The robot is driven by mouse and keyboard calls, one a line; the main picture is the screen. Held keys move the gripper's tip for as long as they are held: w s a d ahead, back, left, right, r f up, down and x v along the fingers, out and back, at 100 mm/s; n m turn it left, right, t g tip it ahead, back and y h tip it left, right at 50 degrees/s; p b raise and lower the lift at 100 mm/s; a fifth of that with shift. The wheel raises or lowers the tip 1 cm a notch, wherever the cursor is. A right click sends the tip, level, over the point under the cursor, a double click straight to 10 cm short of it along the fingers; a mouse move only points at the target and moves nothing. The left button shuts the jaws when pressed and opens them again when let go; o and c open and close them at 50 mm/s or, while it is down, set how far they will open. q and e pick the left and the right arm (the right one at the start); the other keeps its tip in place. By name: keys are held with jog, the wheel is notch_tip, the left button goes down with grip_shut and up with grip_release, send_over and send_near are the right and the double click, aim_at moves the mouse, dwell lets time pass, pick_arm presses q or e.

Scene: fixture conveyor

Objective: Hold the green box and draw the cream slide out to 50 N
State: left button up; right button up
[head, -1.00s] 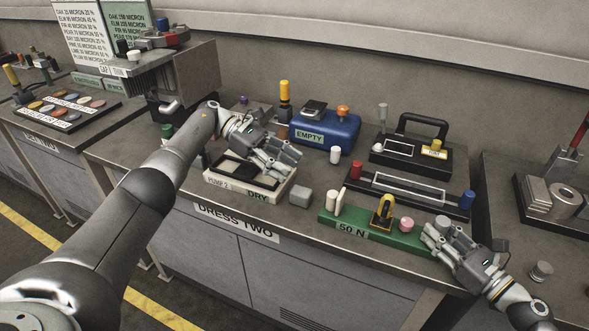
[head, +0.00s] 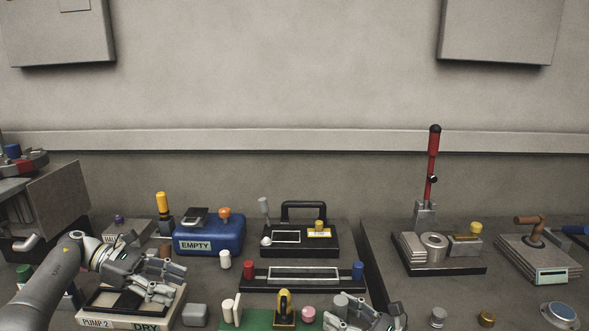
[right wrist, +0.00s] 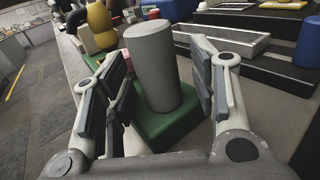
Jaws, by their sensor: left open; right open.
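The green box (head: 262,319) is cut off by the bottom edge of the head view. At its left end stand a cream post (head: 227,311) and a thin cream plate (head: 238,308); I cannot tell which is the slide. A yellow-and-black piece (head: 285,306) and a pink knob (head: 308,314) are further right. My right gripper (head: 362,314) is at the box's right end. In the right wrist view its open fingers stand either side of a grey cylinder (right wrist: 154,65) on the green box (right wrist: 168,135).
Behind the green box are a black tray with red and blue posts (head: 250,271), a blue EMPTY case (head: 218,238) and a black handled unit (head: 303,208). Another bench lies right.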

jog(key=v, duration=1.2)
jog(key=shift+f, duration=0.1)
